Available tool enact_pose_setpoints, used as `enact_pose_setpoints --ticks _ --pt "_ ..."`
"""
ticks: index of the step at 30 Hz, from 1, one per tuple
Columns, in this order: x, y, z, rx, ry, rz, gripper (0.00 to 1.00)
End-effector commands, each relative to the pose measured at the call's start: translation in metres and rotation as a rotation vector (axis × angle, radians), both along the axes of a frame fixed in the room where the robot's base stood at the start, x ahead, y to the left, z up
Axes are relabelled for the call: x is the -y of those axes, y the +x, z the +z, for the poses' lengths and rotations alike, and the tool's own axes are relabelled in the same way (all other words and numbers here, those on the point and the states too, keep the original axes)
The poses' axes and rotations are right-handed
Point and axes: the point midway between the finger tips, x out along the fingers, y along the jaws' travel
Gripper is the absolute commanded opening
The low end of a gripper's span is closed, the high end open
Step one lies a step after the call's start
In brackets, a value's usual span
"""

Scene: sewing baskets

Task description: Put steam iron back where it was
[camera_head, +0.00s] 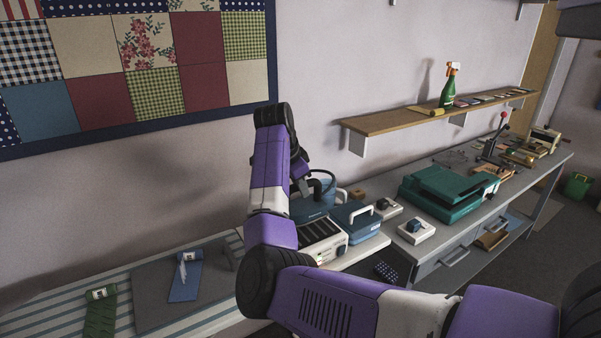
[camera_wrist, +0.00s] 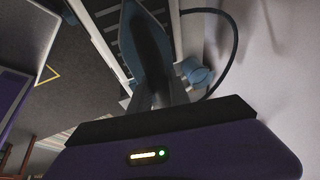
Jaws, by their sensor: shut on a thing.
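The steam iron (camera_wrist: 148,38) is blue, with a pointed outline, and fills the upper middle of the wrist view. My gripper (camera_wrist: 160,97) is shut on it; the fingers are dark and the exact contact is hard to see. A dark hose (camera_wrist: 236,42) curves at the right, beside a small blue part (camera_wrist: 198,73). Below the iron is a white stand with dark slots (camera_wrist: 108,38). In the head view, this slotted stand (camera_head: 322,243) is on the bench behind my arm, with blue parts (camera_head: 325,190) and the hose near it. My arm hides most of the gripper there.
A blue box with a white handle (camera_head: 355,220) stands right of the slotted stand. A wall shelf (camera_head: 400,122) holds a green spray bottle (camera_head: 448,90). A striped board (camera_head: 50,290) lies left.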

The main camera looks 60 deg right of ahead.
Motion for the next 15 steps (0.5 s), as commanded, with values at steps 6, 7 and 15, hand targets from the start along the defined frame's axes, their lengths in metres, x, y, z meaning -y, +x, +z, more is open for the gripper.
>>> enact_pose_setpoints --ticks 6,7,15 --pt "0.001 0.000 -0.008 0.002 -0.004 0.001 0.00" --pt "0.000 0.000 -0.011 0.001 -0.003 0.001 0.00" --pt "0.000 0.001 -0.041 0.002 -0.004 0.001 0.00"
